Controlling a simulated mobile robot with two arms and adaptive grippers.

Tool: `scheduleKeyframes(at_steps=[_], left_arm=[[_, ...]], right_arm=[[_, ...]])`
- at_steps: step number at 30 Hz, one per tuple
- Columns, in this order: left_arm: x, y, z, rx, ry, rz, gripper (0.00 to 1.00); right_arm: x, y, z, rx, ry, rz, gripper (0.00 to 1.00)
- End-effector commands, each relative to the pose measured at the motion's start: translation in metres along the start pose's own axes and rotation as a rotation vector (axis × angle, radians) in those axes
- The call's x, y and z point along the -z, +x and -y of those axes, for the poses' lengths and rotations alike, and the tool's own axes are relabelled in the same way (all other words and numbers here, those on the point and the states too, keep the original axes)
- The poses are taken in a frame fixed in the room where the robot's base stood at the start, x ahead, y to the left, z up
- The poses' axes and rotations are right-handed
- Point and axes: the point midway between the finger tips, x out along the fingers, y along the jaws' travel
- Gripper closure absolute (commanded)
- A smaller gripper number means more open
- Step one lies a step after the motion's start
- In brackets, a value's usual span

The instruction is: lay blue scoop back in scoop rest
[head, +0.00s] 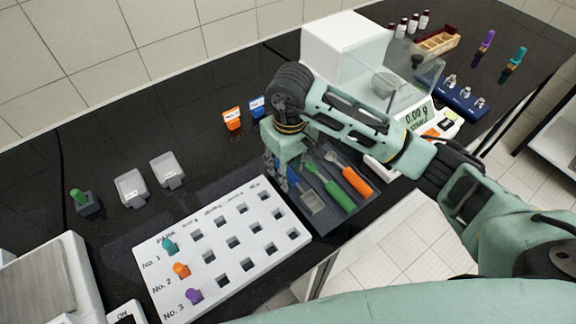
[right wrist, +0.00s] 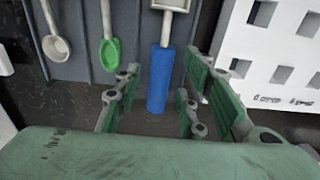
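The blue scoop (right wrist: 159,82), with a blue handle and a metal pan, lies at the edge of the dark grey scoop rest (right wrist: 75,72) beside the green scoop. In the head view its metal pan (head: 312,204) shows on the rest (head: 341,222), and its handle is partly hidden by my gripper. My right gripper (right wrist: 160,92) is open, with its fingers on either side of the blue handle and visible gaps to it. In the head view my right gripper (head: 284,172) points down at the handle end. My left gripper is not in view.
A green-handled scoop (head: 340,197) and an orange-handled spoon (head: 357,181) lie in the rest. A white perforated rack (head: 222,250) stands close on the left. The white balance (head: 345,48) is behind my arm. Orange (head: 232,119) and blue (head: 257,105) tags stand behind.

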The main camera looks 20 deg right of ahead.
Motion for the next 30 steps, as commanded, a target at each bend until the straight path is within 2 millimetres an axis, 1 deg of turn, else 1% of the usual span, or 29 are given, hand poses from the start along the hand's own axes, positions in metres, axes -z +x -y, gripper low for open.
scheduleKeyframes(at_steps=[4,5,7,11,15,18,21,25,30], left_arm=[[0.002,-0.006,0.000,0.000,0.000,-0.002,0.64],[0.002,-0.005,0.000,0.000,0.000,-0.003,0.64],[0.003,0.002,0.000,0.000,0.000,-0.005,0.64],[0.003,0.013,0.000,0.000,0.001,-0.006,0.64],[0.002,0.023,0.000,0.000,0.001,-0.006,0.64],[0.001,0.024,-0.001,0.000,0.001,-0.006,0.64],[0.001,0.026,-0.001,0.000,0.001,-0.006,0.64],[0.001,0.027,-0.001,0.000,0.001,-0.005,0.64],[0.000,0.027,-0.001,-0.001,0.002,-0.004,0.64]], right_arm=[[0.000,-0.004,0.000,0.001,0.000,0.000,0.63],[0.001,-0.006,0.000,0.000,0.000,-0.001,0.63],[0.002,-0.014,-0.001,-0.001,0.000,-0.006,0.63],[0.002,-0.041,-0.001,-0.003,-0.001,-0.008,0.63],[0.002,-0.074,-0.001,-0.003,-0.001,-0.008,0.63],[0.002,-0.093,-0.001,-0.004,0.000,-0.006,0.63],[0.001,-0.107,-0.001,-0.003,0.001,-0.004,0.63],[0.001,-0.118,0.000,-0.002,0.000,-0.001,0.63],[0.000,-0.123,0.000,0.000,0.001,0.000,0.63]])
